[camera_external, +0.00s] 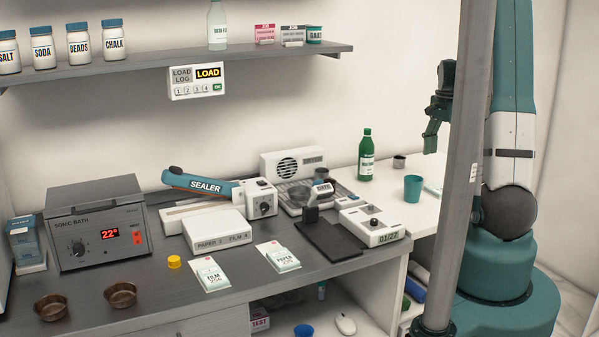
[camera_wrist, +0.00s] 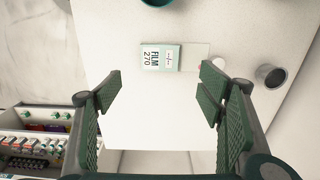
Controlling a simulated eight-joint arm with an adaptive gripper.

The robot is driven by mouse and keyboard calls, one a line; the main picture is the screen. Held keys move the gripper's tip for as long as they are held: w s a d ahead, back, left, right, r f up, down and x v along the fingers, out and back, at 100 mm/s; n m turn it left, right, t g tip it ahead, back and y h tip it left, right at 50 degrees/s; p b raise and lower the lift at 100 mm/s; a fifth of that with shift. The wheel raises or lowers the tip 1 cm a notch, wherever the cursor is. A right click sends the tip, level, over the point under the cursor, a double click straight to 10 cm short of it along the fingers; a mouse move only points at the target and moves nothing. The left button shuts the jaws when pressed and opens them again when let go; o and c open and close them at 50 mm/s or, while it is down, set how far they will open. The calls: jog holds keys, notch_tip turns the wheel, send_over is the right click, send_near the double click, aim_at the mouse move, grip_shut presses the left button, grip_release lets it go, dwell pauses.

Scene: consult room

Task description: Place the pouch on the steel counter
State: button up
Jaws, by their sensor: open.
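A flat white and green pouch labelled FILM 270 (camera_wrist: 160,58) lies on the white table (camera_wrist: 120,30) in the wrist view, beyond my fingertips. In the external view a pale flat item, likely this pouch, (camera_external: 433,188) shows at the right, partly hidden by the pole. My gripper (camera_wrist: 162,95) is open and empty above the white table. In the external view my gripper (camera_external: 432,140) hangs in the air above and right of the green bottle. The grey steel counter (camera_external: 130,285) carries two other pouches, FILM (camera_external: 211,276) and PAPER (camera_external: 277,257).
The white table also holds a green bottle (camera_external: 366,156), a teal cup (camera_external: 413,188) and a small metal cup (camera_wrist: 270,76). A sonic bath (camera_external: 97,220), sealer (camera_external: 200,185), label machine (camera_external: 371,222) and bowls (camera_external: 120,294) crowd the counter. Its front strip has bare patches.

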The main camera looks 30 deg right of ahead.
jog(key=s+a+r+n+t+h, duration=0.15)
jog(key=a+r+n, duration=0.25)
jog(key=a+r, duration=0.5)
jog(key=s+a+r+n+t+y, duration=0.1)
jog(key=s+a+r+n+t, duration=0.3)
jog(key=a, duration=0.9)
jog(key=s+a+r+n+t, duration=0.1)
jog(key=s+a+r+n, duration=0.1)
jog(key=s+a+n, duration=0.3)
jog(key=s+a+r+n, duration=0.2)
jog(key=s+a+n, duration=0.3)
jog(key=a, duration=0.6)
jog(key=shift+s+r+t, duration=0.35)
jog(key=shift+s, duration=0.55)
jog(key=shift+o, duration=0.4)
jog(key=shift+d, duration=0.1)
